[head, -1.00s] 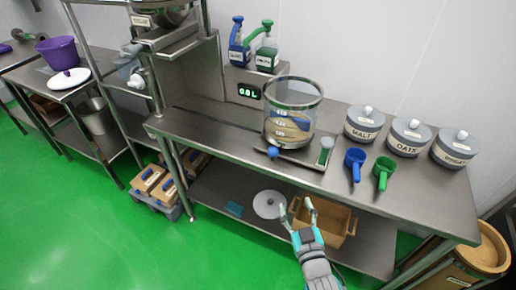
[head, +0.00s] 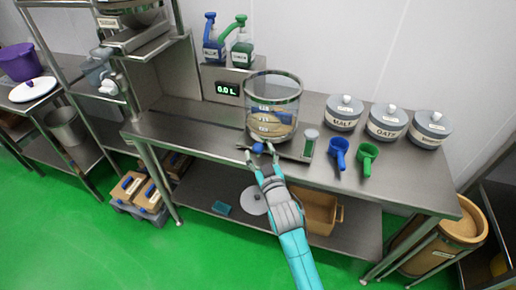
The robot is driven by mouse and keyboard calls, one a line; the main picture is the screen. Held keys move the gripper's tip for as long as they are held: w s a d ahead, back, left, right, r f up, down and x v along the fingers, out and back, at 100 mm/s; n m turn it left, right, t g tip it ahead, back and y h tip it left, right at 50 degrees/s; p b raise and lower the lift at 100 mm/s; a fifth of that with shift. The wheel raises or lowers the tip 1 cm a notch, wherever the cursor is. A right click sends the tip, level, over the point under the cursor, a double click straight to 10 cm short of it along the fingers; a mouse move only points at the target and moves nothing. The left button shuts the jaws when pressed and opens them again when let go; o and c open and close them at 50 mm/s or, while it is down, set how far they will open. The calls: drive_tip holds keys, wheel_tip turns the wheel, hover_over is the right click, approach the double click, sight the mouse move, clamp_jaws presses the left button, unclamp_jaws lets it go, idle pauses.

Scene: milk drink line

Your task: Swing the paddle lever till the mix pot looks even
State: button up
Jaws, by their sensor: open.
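The mix pot (head: 273,92) is a clear cylinder with a grey rim, standing on the steel table. Streaky tan and pale contents show low in it, with darker patches, so they look uneven. The paddle lever's blue knob (head: 258,148) sits at the pot's front foot, close to the table's front edge. My gripper (head: 261,157) is open at the knob, with its fingers reaching toward it from the front. I cannot tell whether the fingers touch the knob. The lever's arm is mostly hidden.
Blue (head: 340,153) and green (head: 367,158) scoops lie further right, before lidded tubs (head: 387,121). A display (head: 227,88) and two pump bottles stand behind. A lower shelf holds a wooden box (head: 318,212).

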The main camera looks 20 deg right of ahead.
drive_tip(key=shift+w, duration=1.25)
clamp_jaws()
